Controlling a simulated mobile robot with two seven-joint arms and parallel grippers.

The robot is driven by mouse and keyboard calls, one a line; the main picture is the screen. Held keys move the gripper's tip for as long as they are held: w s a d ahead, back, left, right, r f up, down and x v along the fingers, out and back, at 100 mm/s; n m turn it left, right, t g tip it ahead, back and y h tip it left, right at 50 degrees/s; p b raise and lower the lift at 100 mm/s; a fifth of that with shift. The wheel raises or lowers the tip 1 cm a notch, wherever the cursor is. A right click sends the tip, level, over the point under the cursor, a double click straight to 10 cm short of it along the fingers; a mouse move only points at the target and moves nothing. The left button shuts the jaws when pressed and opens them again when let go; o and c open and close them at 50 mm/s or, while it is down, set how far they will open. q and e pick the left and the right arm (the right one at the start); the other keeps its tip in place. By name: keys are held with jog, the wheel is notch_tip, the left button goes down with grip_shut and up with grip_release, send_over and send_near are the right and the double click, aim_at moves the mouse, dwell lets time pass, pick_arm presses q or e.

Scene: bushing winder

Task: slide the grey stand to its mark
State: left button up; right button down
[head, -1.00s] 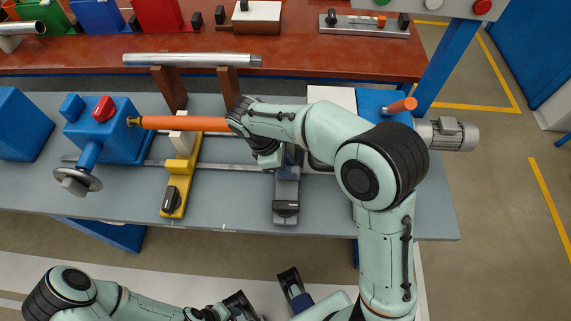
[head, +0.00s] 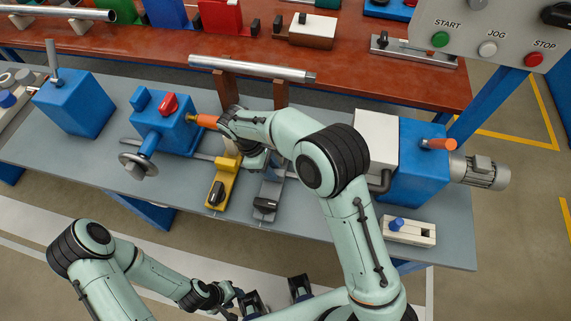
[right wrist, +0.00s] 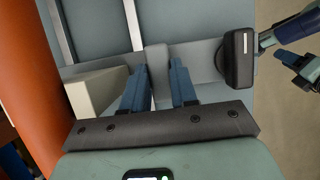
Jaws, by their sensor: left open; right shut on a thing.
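The grey stand (head: 271,188), with a black knob on its front end, sits on the bench rail, a short gap to the right of the yellow stand (head: 223,182). My right gripper (right wrist: 158,88) is shut on the grey stand's upright (right wrist: 157,62); the black knob (right wrist: 238,62) shows to the right in the wrist view. In the head view my right arm covers the fingertips and the stand's upper part. My left gripper (head: 276,296) is open and empty in front of the bench. I cannot make out the mark.
A metal bar (head: 252,68) rests on brown posts behind. A blue motor housing (head: 418,165) stands at right.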

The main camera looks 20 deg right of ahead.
jog(key=shift+w+a+r, duration=0.15)
jog(key=shift+w+a, duration=0.2)
jog(key=shift+a, duration=0.15)
pick_arm(q)
jog(key=shift+w+d+r, duration=0.1)
jog(key=shift+w+r, duration=0.1)
jog(key=shift+r, duration=0.35)
pick_arm(e)
jog(key=shift+a, duration=0.1)
jog(key=c, duration=1)
grip_release()
jog(key=shift+o, duration=0.6)
